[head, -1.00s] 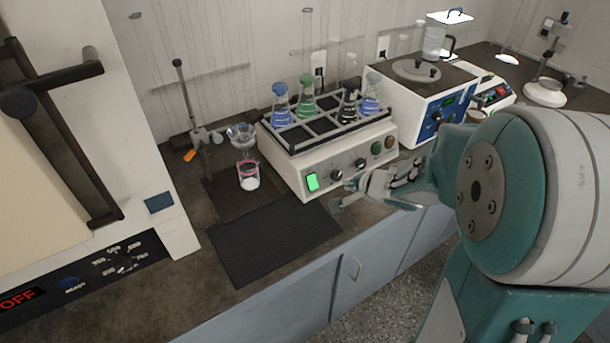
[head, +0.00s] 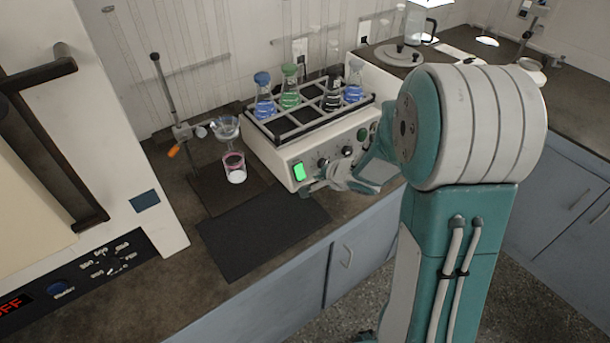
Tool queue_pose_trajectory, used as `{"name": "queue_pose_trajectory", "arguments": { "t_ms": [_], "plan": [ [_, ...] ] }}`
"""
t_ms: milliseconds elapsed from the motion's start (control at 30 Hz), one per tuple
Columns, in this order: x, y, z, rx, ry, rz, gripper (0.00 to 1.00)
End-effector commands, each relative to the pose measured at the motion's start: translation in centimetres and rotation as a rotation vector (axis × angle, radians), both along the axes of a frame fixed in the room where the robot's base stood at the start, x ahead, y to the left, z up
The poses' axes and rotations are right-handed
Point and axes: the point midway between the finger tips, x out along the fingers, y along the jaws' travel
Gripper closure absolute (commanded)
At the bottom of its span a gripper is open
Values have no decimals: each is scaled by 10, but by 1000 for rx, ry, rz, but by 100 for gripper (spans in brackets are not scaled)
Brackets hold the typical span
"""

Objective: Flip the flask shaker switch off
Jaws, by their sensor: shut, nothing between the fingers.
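The flask shaker (head: 281,160) is a cream box on the bench, with a rack on top holding several stoppered flasks with blue, green and dark contents. Its switch (head: 299,172) glows green at the left end of the front panel. Knobs and buttons sit to the right of it. My gripper (head: 307,188) is shut and empty. Its tips are just below and right of the switch, close to the panel. I cannot tell whether they touch it. My arm hides the right part of the shaker front.
A dark mat (head: 262,230) lies on the bench in front. A beaker (head: 234,168) and a clamp stand (head: 166,100) are left of the shaker. An oven-like unit (head: 155,235) fills the left.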

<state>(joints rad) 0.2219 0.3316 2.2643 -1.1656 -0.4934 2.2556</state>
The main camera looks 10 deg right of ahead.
Motion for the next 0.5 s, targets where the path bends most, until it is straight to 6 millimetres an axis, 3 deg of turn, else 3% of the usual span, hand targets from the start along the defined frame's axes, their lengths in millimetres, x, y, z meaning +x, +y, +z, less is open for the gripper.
{"name": "queue_pose_trajectory", "arguments": {
  "t_ms": [300,500],
  "plan": [
    [37,16,-36,0,2,2,100],
    [50,22,-48,0,0,1,100]
  ]
}}
